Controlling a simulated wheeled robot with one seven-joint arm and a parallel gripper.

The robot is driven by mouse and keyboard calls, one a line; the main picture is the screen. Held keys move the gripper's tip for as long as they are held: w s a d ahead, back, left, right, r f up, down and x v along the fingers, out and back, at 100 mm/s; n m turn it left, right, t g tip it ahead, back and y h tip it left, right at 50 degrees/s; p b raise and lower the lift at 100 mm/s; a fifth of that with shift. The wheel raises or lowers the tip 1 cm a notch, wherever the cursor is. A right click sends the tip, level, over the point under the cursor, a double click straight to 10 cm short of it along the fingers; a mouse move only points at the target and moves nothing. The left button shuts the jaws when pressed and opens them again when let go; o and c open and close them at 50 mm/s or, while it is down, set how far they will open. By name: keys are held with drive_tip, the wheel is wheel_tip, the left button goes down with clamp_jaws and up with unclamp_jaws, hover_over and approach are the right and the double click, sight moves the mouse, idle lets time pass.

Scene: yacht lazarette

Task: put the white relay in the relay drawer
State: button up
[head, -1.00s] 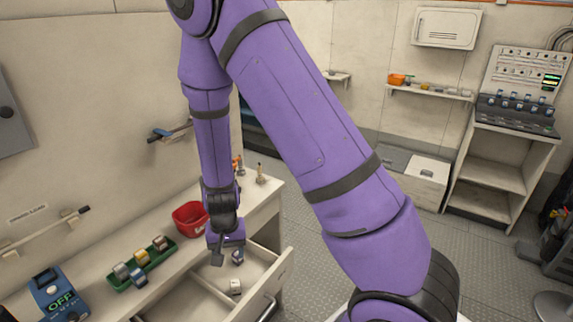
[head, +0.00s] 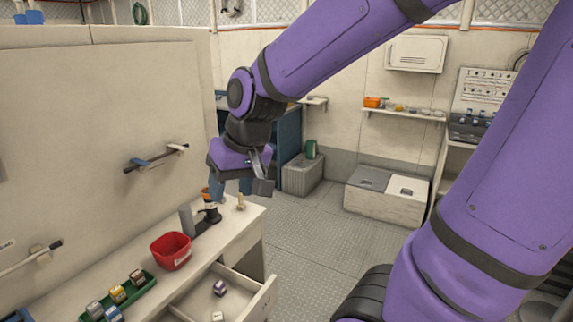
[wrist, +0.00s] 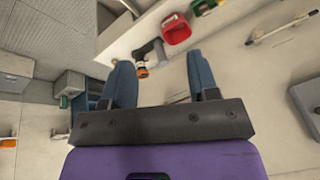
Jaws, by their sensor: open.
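The open drawer (head: 262,300) juts from the bench. A small block with a white top and dark sides (head: 219,288) and a plain white block (head: 217,316) lie in it. I take the plain white block for the white relay, but cannot be certain. The green tray (head: 143,288) on the bench holds several relays, grey, yellow and brown; it shows partly at the top of the wrist view. My gripper (wrist: 160,78) is open and empty, raised above the far end of the bench, well away from the drawer. In the head view its fingers (head: 240,187) hang over small bench items.
A red bin (head: 171,252) stands on the bench behind the drawer. Beyond it are a grey cylinder (head: 187,222), a dark tool (head: 209,215) and a small peg (head: 241,201). A rail (head: 155,159) sticks out from the left wall. The floor (head: 310,240) right of the bench is clear.

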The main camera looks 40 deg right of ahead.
drive_tip(key=s+d+r+n+t+h, duration=0.1)
drive_tip(key=s+d+r, duration=0.2)
drive_tip(key=s+r, duration=0.4)
drive_tip(key=s, duration=0.4)
drive_tip(key=shift+d+t+h, duration=0.25)
drive_tip(key=shift+t+h, duration=0.05)
drive_tip(key=shift+h, duration=0.1)
drive_tip(key=shift+w+f, duration=0.1)
idle(0.4)
